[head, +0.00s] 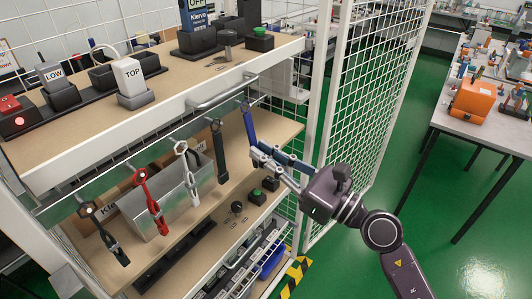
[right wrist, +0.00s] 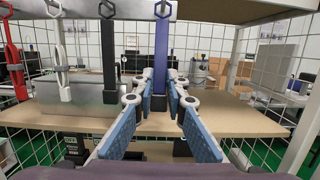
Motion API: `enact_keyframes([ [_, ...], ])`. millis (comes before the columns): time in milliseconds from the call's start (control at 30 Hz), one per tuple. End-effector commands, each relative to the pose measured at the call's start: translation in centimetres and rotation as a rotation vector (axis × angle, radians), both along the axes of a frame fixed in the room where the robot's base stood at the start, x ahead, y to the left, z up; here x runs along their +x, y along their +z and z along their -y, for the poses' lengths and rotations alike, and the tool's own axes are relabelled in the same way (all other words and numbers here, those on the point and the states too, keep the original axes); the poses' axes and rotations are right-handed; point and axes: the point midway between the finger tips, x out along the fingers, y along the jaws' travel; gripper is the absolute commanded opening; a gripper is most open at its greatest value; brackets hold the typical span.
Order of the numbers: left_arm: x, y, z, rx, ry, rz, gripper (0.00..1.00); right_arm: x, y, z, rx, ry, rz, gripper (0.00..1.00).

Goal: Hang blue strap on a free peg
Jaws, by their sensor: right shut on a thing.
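The blue strap (head: 249,124) is upright near the right end of the hanging rail (head: 150,145) under the upper shelf. My right gripper (head: 259,152) is shut on its lower part. In the right wrist view the blue strap (right wrist: 161,45) rises from between the padded fingers (right wrist: 162,82). Its top is close to the rail; I cannot tell whether its loop is around a peg. To its left hang a black strap (head: 219,148), a white strap (head: 189,172), a red strap (head: 151,204) and another black strap (head: 104,236). My left gripper is not in view.
A grey metal bin (head: 165,212) stands on the lower shelf behind the straps. The upper shelf (head: 215,78) holds labelled testers and has a bar handle (head: 222,92) in front. A white mesh panel (head: 362,90) stands to the right of my gripper.

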Motion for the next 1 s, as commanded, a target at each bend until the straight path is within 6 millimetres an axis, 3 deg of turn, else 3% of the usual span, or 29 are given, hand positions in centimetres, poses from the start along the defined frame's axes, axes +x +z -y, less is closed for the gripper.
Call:
enact_keyframes([
  [100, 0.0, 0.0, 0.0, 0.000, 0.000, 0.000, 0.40, 0.0, 0.0, 0.0, 0.000, 0.000, 0.000, 0.00],
  [133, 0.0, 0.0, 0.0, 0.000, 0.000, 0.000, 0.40, 0.0, 0.0, 0.0, 0.000, 0.000, 0.000, 0.14],
  [300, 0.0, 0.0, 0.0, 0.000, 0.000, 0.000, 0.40, 0.0, 0.0, 0.0, 0.000, 0.000, 0.000, 0.33],
  [667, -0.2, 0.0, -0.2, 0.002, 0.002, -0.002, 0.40, -0.3, -0.2, 0.4, -0.002, -0.001, -0.001, 0.33],
  [1000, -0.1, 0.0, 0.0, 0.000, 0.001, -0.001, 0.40, -3.9, -1.5, 5.4, -0.003, -0.001, -0.006, 0.33],
])
